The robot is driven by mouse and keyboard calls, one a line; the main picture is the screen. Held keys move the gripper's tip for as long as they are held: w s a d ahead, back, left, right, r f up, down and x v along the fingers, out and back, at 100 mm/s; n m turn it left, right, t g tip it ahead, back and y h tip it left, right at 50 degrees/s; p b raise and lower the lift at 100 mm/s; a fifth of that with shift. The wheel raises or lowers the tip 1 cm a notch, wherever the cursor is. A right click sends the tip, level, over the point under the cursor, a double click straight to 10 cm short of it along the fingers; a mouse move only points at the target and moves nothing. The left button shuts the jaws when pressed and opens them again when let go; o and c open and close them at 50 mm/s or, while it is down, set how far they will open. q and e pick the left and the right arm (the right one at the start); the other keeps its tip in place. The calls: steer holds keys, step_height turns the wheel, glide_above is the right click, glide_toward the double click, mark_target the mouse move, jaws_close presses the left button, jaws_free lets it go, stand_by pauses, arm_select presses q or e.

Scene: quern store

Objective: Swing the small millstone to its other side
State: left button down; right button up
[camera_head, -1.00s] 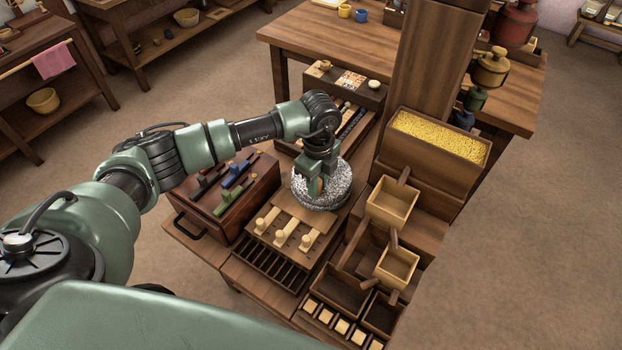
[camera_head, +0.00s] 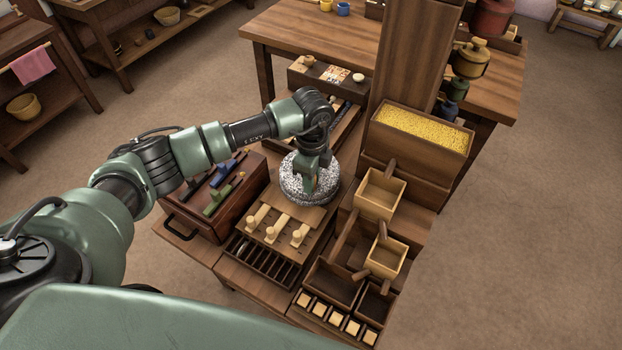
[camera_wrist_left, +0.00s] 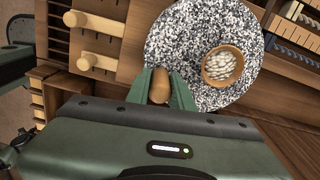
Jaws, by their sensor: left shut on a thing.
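The small millstone (camera_head: 297,189) is a round, speckled grey-and-white stone on the wooden bench, beyond the board with pale pegs. In the left wrist view the millstone (camera_wrist_left: 195,40) shows its flat top, with a wood-rimmed hole (camera_wrist_left: 223,66) full of pale grains. My left gripper (camera_head: 311,190) points down over the stone. In the left wrist view its fingers (camera_wrist_left: 161,88) are shut on a brown wooden handle (camera_wrist_left: 160,86) near the stone's rim. The arm hides part of the stone in the head view. My right gripper does not show.
A board with pale wooden pegs (camera_head: 276,226) stands close in front of the stone. A box with coloured tools (camera_head: 213,199) is to the left. Wooden scoops (camera_head: 379,194) and a bin of yellow grain (camera_head: 422,131) are to the right, beside a thick post (camera_head: 412,60).

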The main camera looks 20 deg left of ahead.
arm_select(q)
steer(key=c, duration=1.2)
jaws_free()
steer(key=shift+w+r, duration=0.1)
steer(key=shift+r, duration=0.05)
steer(key=shift+c, duration=0.2)
step_height(320, 180, up, 8)
steer(key=shift+f+b, duration=0.15)
steer(key=shift+b, duration=0.25)
